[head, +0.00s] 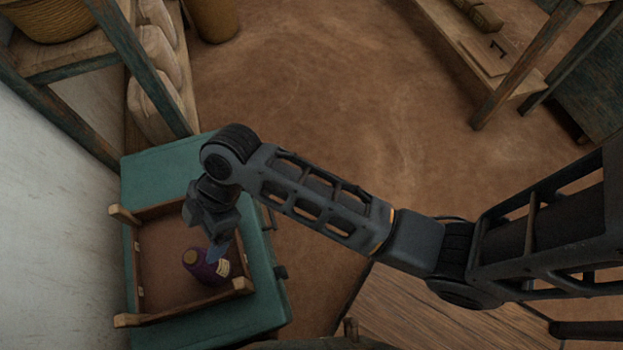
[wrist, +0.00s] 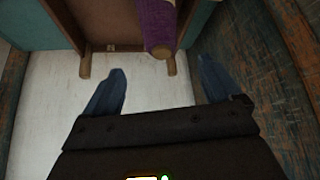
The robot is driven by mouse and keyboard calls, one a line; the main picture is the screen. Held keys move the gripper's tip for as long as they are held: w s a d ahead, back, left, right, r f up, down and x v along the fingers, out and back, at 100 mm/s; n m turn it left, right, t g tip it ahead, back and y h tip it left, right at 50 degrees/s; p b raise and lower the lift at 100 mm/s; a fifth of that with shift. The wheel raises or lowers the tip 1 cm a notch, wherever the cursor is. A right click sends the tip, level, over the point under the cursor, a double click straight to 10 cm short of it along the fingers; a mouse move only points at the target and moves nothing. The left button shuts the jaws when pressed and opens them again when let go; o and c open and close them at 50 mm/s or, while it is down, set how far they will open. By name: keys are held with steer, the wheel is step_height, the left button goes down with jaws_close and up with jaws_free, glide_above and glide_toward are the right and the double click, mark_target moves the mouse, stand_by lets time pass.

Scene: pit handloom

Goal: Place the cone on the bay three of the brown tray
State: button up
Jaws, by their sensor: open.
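A purple cone (head: 203,265) with a tan tip stands or leans inside the brown tray (head: 135,262), near its front right part. In the wrist view the purple cone (wrist: 158,25) shows at the top centre, its tan end toward me. The tray's edge and handles (wrist: 85,62) show beside it. My gripper (head: 219,250) is above the tray, close to the cone. In the wrist view my gripper (wrist: 158,88) has its blue fingers spread apart, with nothing between the tips. Bay markings in the tray are hidden or too small to read.
The tray rests on a teal chest (head: 180,160) against the white wall (head: 50,220). A shelf (head: 90,45) with pale sacks (head: 155,95) stands behind it. A wooden bench (head: 480,50) is at the upper right. The brown floor (head: 330,90) between them is clear.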

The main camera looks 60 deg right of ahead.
steer(key=s+d+f+m+t+h, duration=0.1)
steer(key=s+d+m+t+h, duration=0.2)
steer(key=s+d+m+t, duration=0.7)
steer(key=s+d+r+m+t+h, duration=0.1)
steer(key=s+d+r+m, duration=0.1)
steer(key=s+r, duration=0.7)
steer(key=s+d+r+m+t+h, duration=0.1)
steer(key=s+d+r+m+h, duration=0.1)
steer(key=s+r, duration=0.7)
step_height(320, 180, up, 2)
steer(key=shift+s+d+r+t, duration=0.15)
steer(key=shift+d+t, duration=0.15)
steer(key=shift+d, duration=0.35)
steer(key=shift+c, duration=0.4)
